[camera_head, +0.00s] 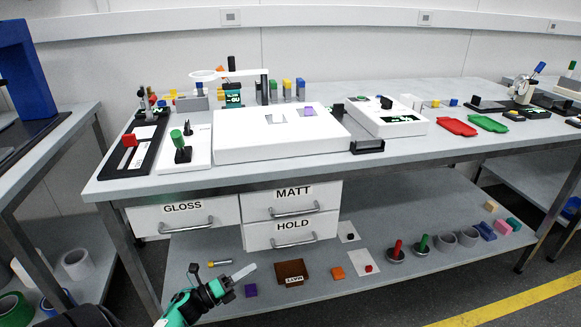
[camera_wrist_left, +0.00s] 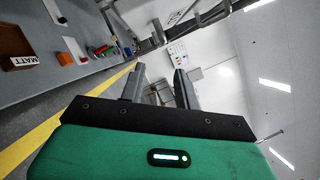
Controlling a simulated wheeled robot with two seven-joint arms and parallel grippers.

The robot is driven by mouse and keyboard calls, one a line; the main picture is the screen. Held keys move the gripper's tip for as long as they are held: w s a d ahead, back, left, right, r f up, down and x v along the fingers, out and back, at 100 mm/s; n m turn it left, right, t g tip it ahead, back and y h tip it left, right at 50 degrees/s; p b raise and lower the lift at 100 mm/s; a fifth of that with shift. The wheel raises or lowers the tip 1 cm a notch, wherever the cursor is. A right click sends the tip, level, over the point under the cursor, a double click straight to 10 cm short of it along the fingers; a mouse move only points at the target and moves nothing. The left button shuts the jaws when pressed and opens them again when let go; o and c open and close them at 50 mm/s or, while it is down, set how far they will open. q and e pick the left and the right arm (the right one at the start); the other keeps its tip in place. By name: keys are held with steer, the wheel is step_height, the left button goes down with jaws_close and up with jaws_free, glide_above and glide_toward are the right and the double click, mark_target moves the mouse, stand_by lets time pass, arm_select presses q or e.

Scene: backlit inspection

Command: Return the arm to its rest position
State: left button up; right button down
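My left arm (camera_head: 185,305), teal and black, reaches in from the bottom of the head view. Its gripper (camera_head: 247,275) is in front of the workbench, over the area of the lower shelf in the picture. In the left wrist view the two grey fingers (camera_wrist_left: 160,82) stand apart with nothing between them, so the gripper is open and empty. My right gripper is not in view.
The workbench (camera_head: 340,165) holds a white light box (camera_head: 270,150). Drawers GLOSS (camera_head: 183,218), MATT (camera_head: 291,200) and HOLD (camera_head: 292,232) hang below. The lower shelf (camera_head: 330,290) carries a brown MATT tray (camera_head: 292,270) and small blocks. A yellow line (camera_head: 510,305) marks the floor.

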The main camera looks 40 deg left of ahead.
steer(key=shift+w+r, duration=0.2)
